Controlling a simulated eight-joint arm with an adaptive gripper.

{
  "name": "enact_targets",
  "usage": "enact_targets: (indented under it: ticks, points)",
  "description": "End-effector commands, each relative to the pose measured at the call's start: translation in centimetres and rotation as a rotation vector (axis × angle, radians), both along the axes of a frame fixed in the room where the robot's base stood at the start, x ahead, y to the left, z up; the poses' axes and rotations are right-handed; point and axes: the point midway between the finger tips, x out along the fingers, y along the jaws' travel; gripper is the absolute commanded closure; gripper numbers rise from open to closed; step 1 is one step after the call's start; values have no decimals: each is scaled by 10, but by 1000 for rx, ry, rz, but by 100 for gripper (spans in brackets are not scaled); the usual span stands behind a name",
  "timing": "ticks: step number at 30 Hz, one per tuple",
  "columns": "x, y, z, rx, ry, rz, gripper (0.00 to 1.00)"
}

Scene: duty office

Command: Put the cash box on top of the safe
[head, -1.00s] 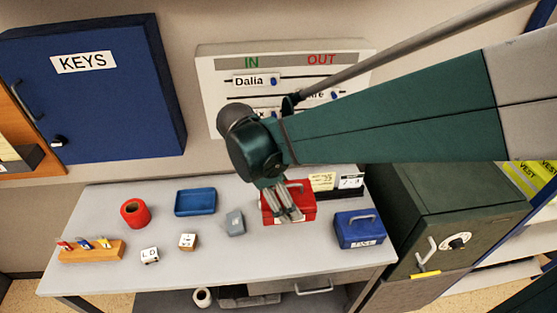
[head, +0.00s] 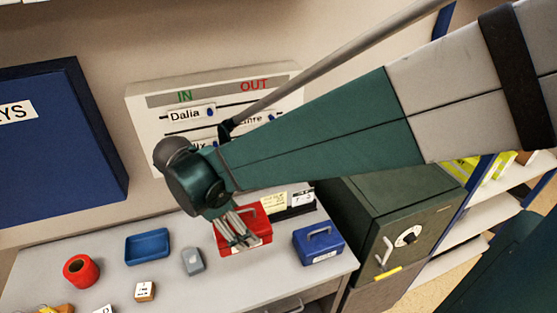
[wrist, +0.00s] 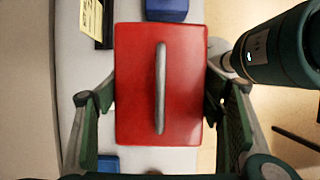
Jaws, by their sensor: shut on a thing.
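The cash box is a red box with a grey handle (head: 258,223), at the back right of the table. My gripper (head: 238,240) reaches down over it. In the wrist view the red box (wrist: 135,90) lies between my two fingers, one on each side, and they are shut on it. I cannot tell whether its base is clear of the table. The dark green safe (head: 372,208) stands to the right of the table, with a dial and handle on its front. The visible part of its top is bare.
A blue box (head: 318,246) with a handle stands on the table between the red box and the safe. A grey object (head: 193,261), blue tray (head: 147,246) and red roll (head: 80,271) are to the left. An IN/OUT board (head: 150,125) hangs behind.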

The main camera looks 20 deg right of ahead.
Motion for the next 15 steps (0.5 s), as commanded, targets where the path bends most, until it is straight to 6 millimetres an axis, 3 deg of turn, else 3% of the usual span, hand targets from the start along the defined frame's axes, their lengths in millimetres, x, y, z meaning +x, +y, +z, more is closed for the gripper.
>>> enact_targets:
  ticks: [8, 15]
  points:
    - [4, -5, 1, 0, 1, 2, 62]
    - [20, -23, 4, 0, -1, 9, 62]
